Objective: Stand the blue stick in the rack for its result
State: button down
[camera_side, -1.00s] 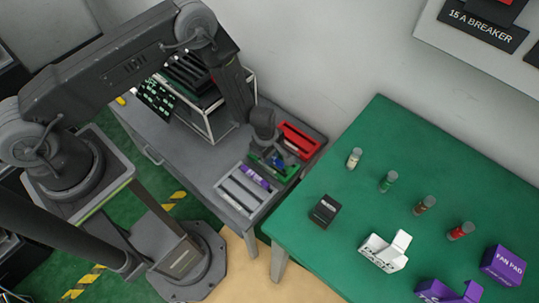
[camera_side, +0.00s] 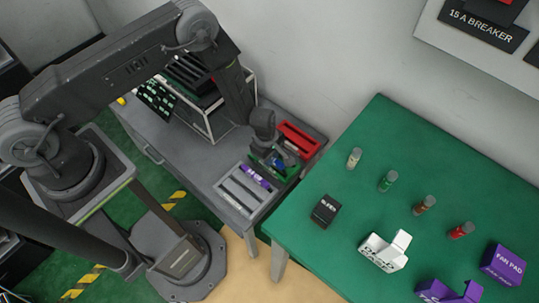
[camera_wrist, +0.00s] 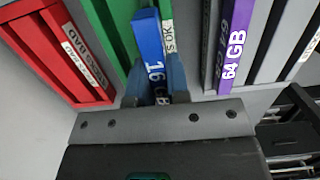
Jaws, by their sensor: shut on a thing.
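A blue stick with white lettering (camera_wrist: 150,45) is between the fingers of my gripper (camera_wrist: 158,82), which is shut on it. In the wrist view the stick lies along the green rack (camera_wrist: 121,25), beside a pale label ending in "OK" (camera_wrist: 169,38). I cannot tell whether it is seated in the slot or just above it. In the side view my gripper (camera_side: 268,152) is down at the green rack (camera_side: 291,174) and hides most of the stick. The red rack (camera_wrist: 42,50) is left of the green one; it also shows in the side view (camera_side: 299,138).
A grey tray (camera_side: 239,190) beside the green rack holds a purple "64 GB" stick (camera_wrist: 234,45). A framed unit with dark slots (camera_side: 210,120) stands behind. The green table (camera_side: 330,250) to the right carries several small vials, a black box (camera_side: 326,210) and other boxes.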

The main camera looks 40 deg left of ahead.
jog(key=shift+f, duration=0.95)
jog(key=c, duration=1)
grip_release()
jog(key=r, duration=0.4)
jog(key=a+r, duration=0.1)
jog(key=r, duration=0.8)
jog(key=shift+a+r, duration=0.35)
